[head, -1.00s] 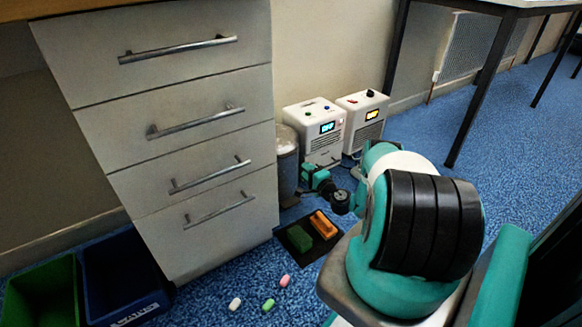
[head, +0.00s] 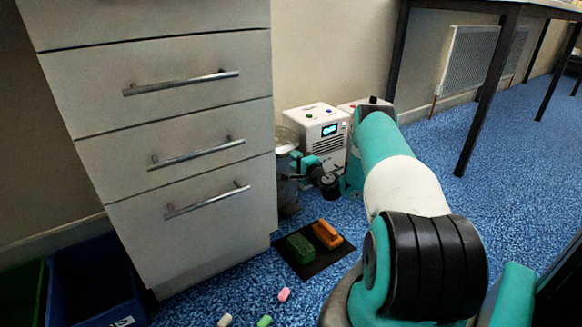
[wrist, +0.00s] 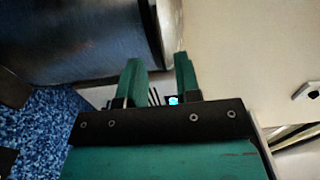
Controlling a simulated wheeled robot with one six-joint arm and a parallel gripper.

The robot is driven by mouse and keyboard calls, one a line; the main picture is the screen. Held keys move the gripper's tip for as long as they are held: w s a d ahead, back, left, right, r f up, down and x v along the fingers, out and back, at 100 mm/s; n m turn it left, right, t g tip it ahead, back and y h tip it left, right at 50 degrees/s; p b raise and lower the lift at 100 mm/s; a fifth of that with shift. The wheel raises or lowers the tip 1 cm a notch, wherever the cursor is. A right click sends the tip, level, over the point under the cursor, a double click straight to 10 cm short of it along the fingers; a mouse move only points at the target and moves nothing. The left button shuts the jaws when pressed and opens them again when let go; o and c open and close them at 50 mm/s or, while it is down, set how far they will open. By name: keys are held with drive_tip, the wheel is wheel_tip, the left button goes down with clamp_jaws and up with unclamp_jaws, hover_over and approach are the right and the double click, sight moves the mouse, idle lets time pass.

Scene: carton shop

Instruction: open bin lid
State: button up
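The bin (head: 286,192) is a grey cylinder with a pale lid (head: 286,135), standing on the floor against the right side of the drawer unit. The lid looks closed, though my gripper partly covers the bin. My gripper (head: 297,160) is at the bin's upper right side, just below the lid. In the wrist view, the dark shiny bin wall (wrist: 75,35) fills the upper left. The two teal fingers of my gripper (wrist: 158,60) are apart there, with nothing held between them. I cannot tell whether a finger touches the bin.
The drawer unit (head: 180,120) stands directly left of the bin. White boxes with displays (head: 318,130) stand right behind it. A dark mat (head: 315,262) holds a green block (head: 300,248) and an orange one (head: 327,234). Small coloured pieces (head: 284,295) lie on the floor.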

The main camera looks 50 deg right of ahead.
drive_tip(key=shift+b+x, duration=0.5)
drive_tip(key=shift+x, duration=1.15)
drive_tip(key=shift+d, duration=0.1)
clamp_jaws()
drive_tip(key=shift+r, duration=0.1)
